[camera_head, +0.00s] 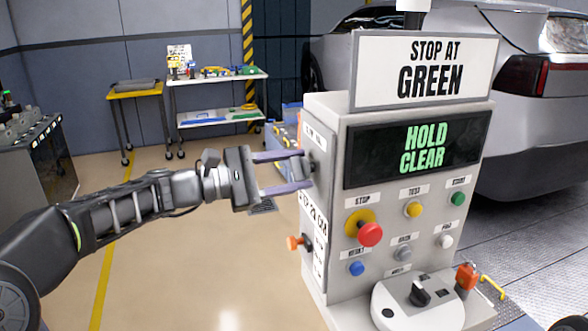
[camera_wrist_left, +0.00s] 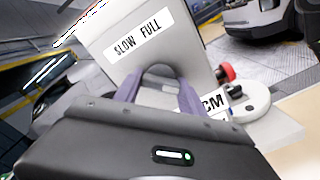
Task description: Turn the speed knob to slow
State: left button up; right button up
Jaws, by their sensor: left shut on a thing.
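The speed knob (camera_wrist_left: 158,71) is a grey rounded knob on the left side face of the control console (camera_head: 332,215), under a white label (camera_wrist_left: 138,34) reading "SLOW FULL". In the head view it is mostly hidden by my fingers and seen edge-on. My left gripper (camera_head: 304,171) reaches in from the left, level, with its two purple fingers one above the other at that face. In the left wrist view its fingers (camera_wrist_left: 160,88) sit on either side of the knob, shut on it. Which way the knob points cannot be told. My right gripper is out of view.
The console's screen (camera_head: 417,148) reads "HOLD CLEAR" under a "STOP AT GREEN" sign (camera_head: 425,71). A red stop button (camera_head: 370,234) and several other buttons are on the front. An orange knob (camera_head: 294,243) sticks out below my gripper. Open floor lies left; a car (camera_head: 540,130) stands behind.

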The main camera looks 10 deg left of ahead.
pick_arm(q)
jog(key=o, duration=1.4)
jog(key=shift+c, duration=0.2)
jog(key=b+v, duration=0.1)
jog(key=v, duration=0.7)
jog(key=shift+b, duration=0.4)
jog(key=shift+w, duration=0.1)
